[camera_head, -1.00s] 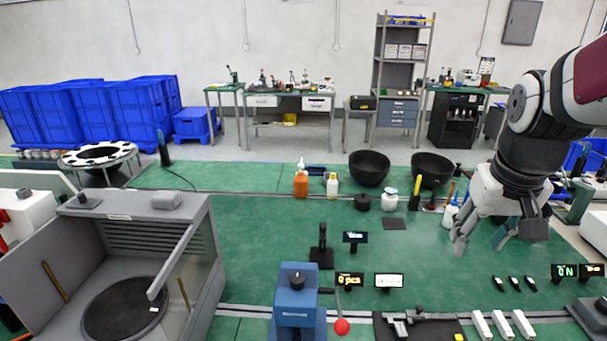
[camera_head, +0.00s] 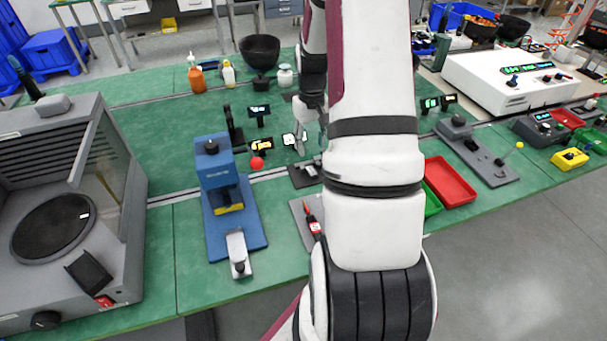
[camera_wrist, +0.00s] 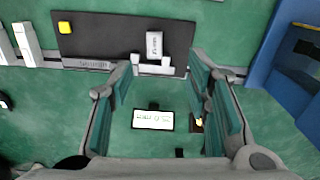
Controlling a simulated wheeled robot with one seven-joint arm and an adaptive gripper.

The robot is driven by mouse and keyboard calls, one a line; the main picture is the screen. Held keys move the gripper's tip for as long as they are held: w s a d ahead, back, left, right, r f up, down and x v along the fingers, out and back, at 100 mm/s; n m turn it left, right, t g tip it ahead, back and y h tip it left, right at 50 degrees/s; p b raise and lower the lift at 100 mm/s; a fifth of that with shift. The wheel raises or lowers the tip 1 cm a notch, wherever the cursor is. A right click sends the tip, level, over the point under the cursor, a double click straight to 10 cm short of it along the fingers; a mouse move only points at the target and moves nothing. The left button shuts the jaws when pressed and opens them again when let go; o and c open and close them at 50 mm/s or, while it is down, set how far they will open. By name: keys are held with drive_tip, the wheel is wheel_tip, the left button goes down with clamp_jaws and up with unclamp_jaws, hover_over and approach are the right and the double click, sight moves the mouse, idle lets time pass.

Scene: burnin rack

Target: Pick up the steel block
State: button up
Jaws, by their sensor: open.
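A pale metal piece with a block-like labelled part (camera_wrist: 154,45) lies on a dark mat (camera_wrist: 100,38) at the top middle of the wrist view. I cannot tell for sure whether it is the steel block. Pale bars (camera_wrist: 28,44) lie beside the mat, at the upper left. My gripper (camera_wrist: 162,68) is open and empty, its fingers pointing towards the mat's near edge. The labelled piece is just beyond the fingertips, between their lines. In the head view my arm hides much of the mat and gripper.
A small lit display (camera_wrist: 153,119) stands between my fingers. A blue press (camera_head: 213,175) with a red ball on its lever is left of my arm. A red tray (camera_head: 450,182) is to the right. A yellow piece (camera_wrist: 65,27) lies on the mat.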

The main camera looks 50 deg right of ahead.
hover_over(313, 173)
drive_tip(key=f, duration=0.6)
drive_tip(key=shift+w+a+f, duration=0.1)
drive_tip(key=shift+w+a, duration=0.2)
drive_tip(key=shift+w, duration=0.05)
drive_tip(key=f, duration=0.1)
drive_tip(key=f+p, duration=0.1)
drive_tip(key=f, duration=0.2)
drive_tip(key=shift+s+d+f, duration=0.25)
drive_tip(key=shift+s+d, duration=0.05)
drive_tip(key=shift+s, duration=0.05)
drive_tip(key=shift+f, duration=0.45)
clamp_jaws()
